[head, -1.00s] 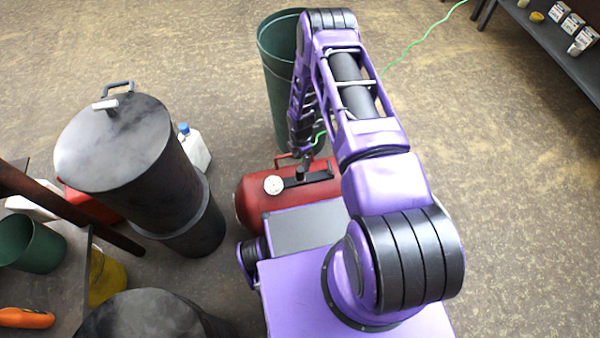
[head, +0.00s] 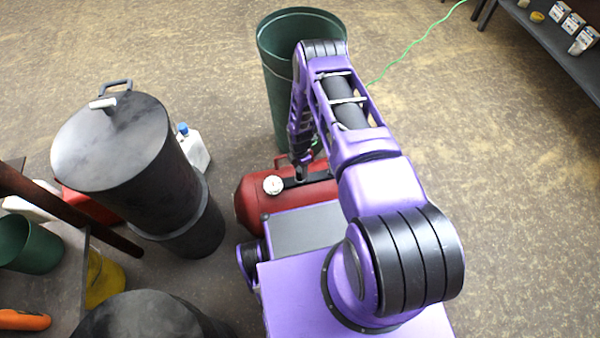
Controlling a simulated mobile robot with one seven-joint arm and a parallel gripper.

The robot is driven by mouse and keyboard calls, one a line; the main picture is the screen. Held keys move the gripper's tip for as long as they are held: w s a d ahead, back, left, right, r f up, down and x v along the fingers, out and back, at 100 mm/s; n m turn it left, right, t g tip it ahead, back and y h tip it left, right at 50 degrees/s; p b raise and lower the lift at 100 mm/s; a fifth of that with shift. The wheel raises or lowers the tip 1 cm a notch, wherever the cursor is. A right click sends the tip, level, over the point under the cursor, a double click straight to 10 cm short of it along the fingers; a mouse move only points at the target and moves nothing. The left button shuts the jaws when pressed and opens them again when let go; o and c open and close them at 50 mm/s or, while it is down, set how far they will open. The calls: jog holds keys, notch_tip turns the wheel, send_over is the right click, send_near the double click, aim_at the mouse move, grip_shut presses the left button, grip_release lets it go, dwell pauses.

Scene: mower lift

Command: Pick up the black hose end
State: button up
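My arm reaches forward and bends down to a red compressor tank (head: 251,207) with a round white gauge (head: 273,185). My gripper (head: 301,168) is at the lower end of the arm, just above the top of the tank and right of the gauge. It is small and dark here, and I cannot see whether its fingers are open or shut. A dark piece (head: 290,183) lies on top of the tank under the gripper; I cannot tell whether it is the black hose end. No hose end shows clearly elsewhere.
A tall green bin (head: 280,80) stands behind the arm. A lidded black drum (head: 110,140) and a white jug with a blue cap (head: 193,150) are at left. A green cord (head: 425,38) crosses the floor. A dark shelf (head: 550,40) is top right. Floor at right is clear.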

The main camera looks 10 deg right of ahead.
grip_shut()
